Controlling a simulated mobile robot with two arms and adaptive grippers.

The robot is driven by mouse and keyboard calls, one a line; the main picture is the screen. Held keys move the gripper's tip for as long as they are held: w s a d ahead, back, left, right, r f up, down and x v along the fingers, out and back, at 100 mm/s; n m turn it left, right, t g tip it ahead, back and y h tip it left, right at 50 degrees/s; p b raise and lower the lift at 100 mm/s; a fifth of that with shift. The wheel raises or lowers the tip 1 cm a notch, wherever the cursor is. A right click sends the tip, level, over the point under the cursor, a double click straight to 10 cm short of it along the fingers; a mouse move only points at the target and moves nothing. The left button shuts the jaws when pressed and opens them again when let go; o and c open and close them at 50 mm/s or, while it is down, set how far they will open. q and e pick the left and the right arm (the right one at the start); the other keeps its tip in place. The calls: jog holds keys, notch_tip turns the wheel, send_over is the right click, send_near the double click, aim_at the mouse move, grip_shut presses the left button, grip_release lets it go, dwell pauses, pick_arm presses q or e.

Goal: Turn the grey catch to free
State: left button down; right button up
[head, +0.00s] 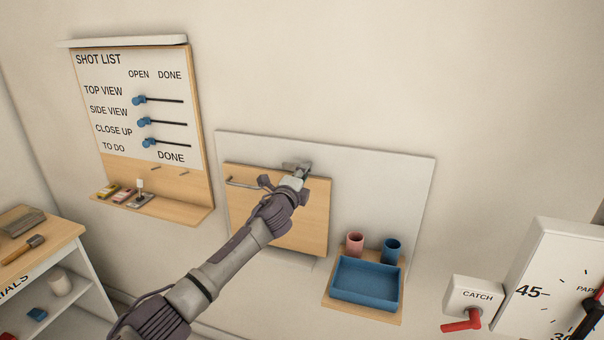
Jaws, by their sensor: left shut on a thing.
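The grey catch (297,166) is a small piece at the top edge of a wooden door panel (308,235), which sits on a pale wall board. My left gripper (288,178) reaches up to it from the lower left and is shut on it. The gripper covers part of the catch, so its exact angle is hard to tell. The panel has a grey bar handle (243,183) at its upper left and lies close to the board. My right gripper is not in view.
A blue tray (366,280) with a pink cup (354,244) and a blue cup (391,250) stands on a small shelf right of the panel. A box marked CATCH with a red lever (462,323) is at lower right. A shot list board (140,110) hangs at left.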

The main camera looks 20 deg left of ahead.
pick_arm(q)
jog(key=shift+m, duration=0.4)
jog(key=shift+f, duration=0.1)
jog(key=c, duration=1)
grip_release()
jog(key=shift+o, duration=0.2)
jog(key=s, duration=1.2)
jog(key=shift+a, duration=0.2)
